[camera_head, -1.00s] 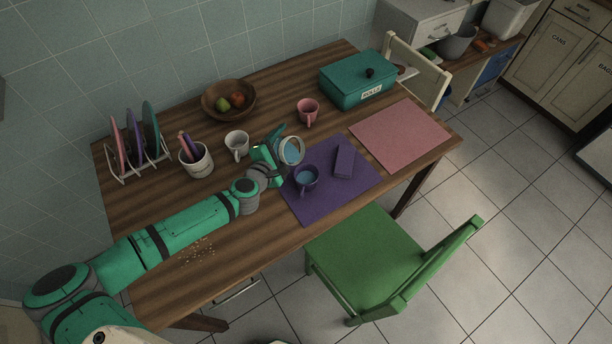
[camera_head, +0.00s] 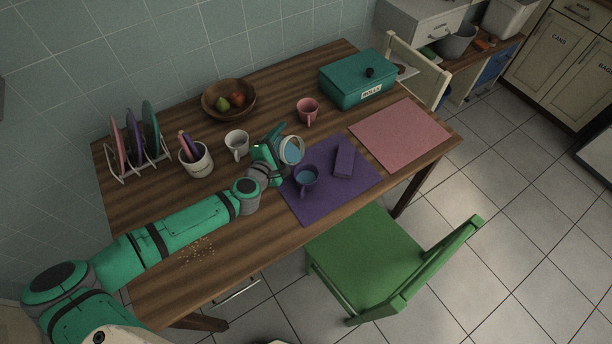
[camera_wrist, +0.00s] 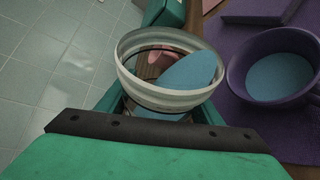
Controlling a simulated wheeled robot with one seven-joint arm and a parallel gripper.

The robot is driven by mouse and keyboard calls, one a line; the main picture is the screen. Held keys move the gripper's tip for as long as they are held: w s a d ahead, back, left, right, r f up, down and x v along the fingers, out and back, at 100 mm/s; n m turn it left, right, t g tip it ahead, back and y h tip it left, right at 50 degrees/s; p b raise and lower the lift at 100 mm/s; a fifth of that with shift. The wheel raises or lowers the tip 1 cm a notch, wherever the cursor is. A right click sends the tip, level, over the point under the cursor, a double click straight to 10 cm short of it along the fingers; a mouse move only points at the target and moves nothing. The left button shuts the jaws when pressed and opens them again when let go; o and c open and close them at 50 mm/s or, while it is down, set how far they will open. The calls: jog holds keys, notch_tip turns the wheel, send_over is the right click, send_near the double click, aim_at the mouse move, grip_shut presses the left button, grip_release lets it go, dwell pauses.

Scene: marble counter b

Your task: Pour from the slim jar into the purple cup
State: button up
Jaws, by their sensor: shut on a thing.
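My gripper (camera_head: 273,149) is shut on the slim jar (camera_head: 301,153), a clear vessel with a pale rim. The jar is tilted, and blue liquid shows inside it in the wrist view (camera_wrist: 188,78). It is above and just left of the purple cup (camera_head: 306,186) in the head view. The cup stands upright on the purple mat (camera_head: 352,187) and holds blue liquid. In the wrist view the cup (camera_wrist: 238,72) is right of the jar, with a gap between their rims. No falling stream is visible.
A purple block (camera_head: 344,160) lies on the mat right of the cup. A white mug (camera_head: 237,141), a pink cup (camera_head: 308,108) and a utensil crock (camera_head: 197,162) stand nearby. Small crumbs (camera_head: 198,250) lie near the front. A pink mat (camera_head: 400,135) is bare.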

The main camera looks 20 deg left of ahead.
jog(key=shift+r, duration=0.1)
jog(key=shift+d+f+n+h, duration=0.1)
jog(key=shift+f+n+h, duration=0.2)
jog(key=shift+f+n, duration=0.3)
jog(key=shift+d+r+n+g, duration=0.1)
jog(key=shift+d+n+g, duration=0.05)
jog(key=shift+n+g, duration=0.15)
jog(key=shift+s+r+n+g+h, duration=0.1)
jog(key=shift+r+n+g+h, duration=0.15)
jog(key=shift+n+h, duration=0.45)
jog(key=f, duration=0.2)
jog(key=f+n+b, duration=0.1)
jog(key=shift+a+h, duration=0.25)
jog(key=shift+h, duration=0.05)
jog(key=shift+a+f+n+g, duration=0.2)
jog(key=shift+f+n+g, duration=0.05)
jog(key=shift+f+n, duration=0.1)
jog(key=shift+w+a+f+n+h+b, duration=0.15)
jog(key=shift+a+n+h+b, duration=0.1)
jog(key=shift+n+h, duration=0.25)
jog(key=shift+w+a+n+h+b, duration=0.15)
jog(key=shift+a+n+h+b, duration=0.1)
jog(key=shift+n+h, duration=0.2)
jog(key=shift+f+n+g+h+b, duration=0.25)
jog(key=shift+n+g+h+b, duration=0.15)
jog(key=shift+n, duration=0.3)
